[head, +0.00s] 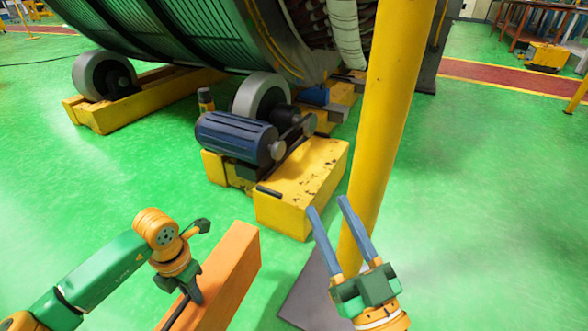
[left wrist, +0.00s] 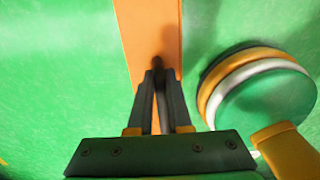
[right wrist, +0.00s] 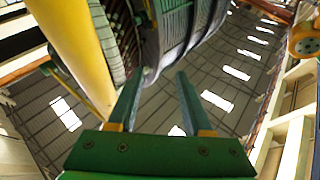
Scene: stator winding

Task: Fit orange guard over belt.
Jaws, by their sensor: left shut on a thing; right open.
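The orange guard (head: 232,262) is a long box-like cover at the bottom of the head view, over the green floor. My left gripper (head: 192,291) is shut on a dark handle on its face. The left wrist view shows the fingers (left wrist: 160,88) closed around this handle against the guard (left wrist: 145,30). The dark belt (head: 297,131) runs beside the blue motor, up and right of the guard and apart from it; part is hidden. My right gripper (head: 327,204) is open and empty, fingers pointing up, near the yellow post.
The blue motor (head: 232,137) sits on a yellow base (head: 305,185) beside a grey roller (head: 261,95) under the large green stator (head: 190,35). The yellow post (head: 388,120) rises close to my right gripper from a dark plate (head: 310,290).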

